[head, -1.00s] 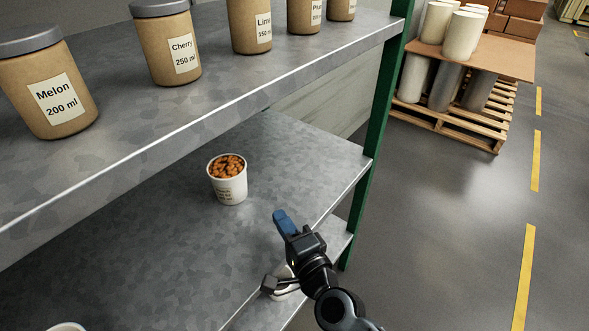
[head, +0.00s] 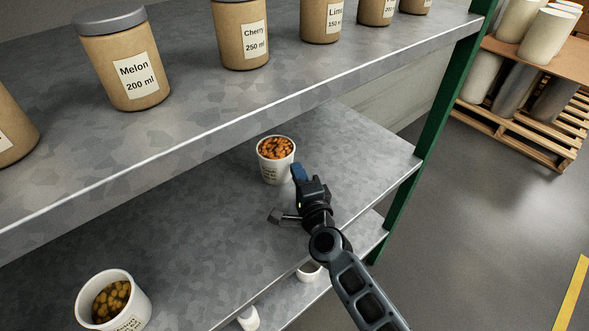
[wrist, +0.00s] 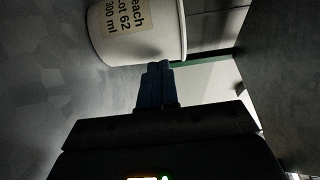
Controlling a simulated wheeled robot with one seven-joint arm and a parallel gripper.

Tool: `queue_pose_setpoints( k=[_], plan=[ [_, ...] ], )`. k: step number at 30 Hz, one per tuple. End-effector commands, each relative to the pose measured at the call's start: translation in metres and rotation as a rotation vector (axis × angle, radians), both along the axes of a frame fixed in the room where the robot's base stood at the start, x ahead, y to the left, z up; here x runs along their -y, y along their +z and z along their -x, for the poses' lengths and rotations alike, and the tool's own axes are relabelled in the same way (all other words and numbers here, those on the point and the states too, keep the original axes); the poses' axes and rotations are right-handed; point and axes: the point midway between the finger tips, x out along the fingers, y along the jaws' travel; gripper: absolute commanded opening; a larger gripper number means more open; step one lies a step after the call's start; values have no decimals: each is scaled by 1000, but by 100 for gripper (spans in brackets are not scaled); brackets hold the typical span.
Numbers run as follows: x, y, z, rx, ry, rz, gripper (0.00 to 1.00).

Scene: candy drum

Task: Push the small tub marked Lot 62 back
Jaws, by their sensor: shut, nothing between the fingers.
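The tub marked Lot 62 (head: 276,168) is white and full of orange pieces. It stands upright on the middle grey shelf (head: 200,225), under the front edge of the upper shelf. In the wrist view the tub (wrist: 150,40) fills the top, and its label reads "Lot 62" and "300 ml", with part of the first word cut off. My gripper (head: 297,172) is shut and empty, with its blue fingertips at the tub's lower right side. In the wrist view the fingertips (wrist: 157,68) reach the tub's lower edge; I cannot tell whether they touch it.
Another white tub (head: 113,301) with yellow-brown pieces stands near the front left of the same shelf. Brown jars, including Melon (head: 124,60), stand on the upper shelf (head: 200,115). A green post (head: 437,130) bounds the right. Small white tubs (head: 309,271) show on the lower shelf.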

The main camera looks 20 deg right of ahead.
Motion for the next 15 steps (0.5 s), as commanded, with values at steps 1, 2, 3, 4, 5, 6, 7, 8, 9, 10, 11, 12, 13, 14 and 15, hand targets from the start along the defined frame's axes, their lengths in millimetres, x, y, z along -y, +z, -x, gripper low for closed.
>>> queue_pose_setpoints(
  k=[1,2,3,4,5,6,7,8,9,10,11,12,13,14,15],
  plan=[
    [-3,0,-3,-1,2,1,0],
    [-4,0,-5,-1,2,1,0],
    [-5,0,-6,-1,1,1,0],
    [-6,0,-7,0,0,0,0],
    [-6,0,-7,0,0,0,0],
    [-7,0,-8,0,0,0,0],
    [-7,0,-8,0,0,0,0],
    [-7,0,-8,0,0,0,0],
    [-7,-1,-8,-1,0,0,0],
    [-7,-1,-8,-1,0,0,0],
    [-7,-1,-8,-1,0,0,0],
    [-7,-1,-8,-1,0,0,0],
    [-7,-1,-8,-1,0,0,0],
    [-7,-1,-8,-1,0,0,0],
    [-7,-1,-8,-1,0,0,0]
  ],
)
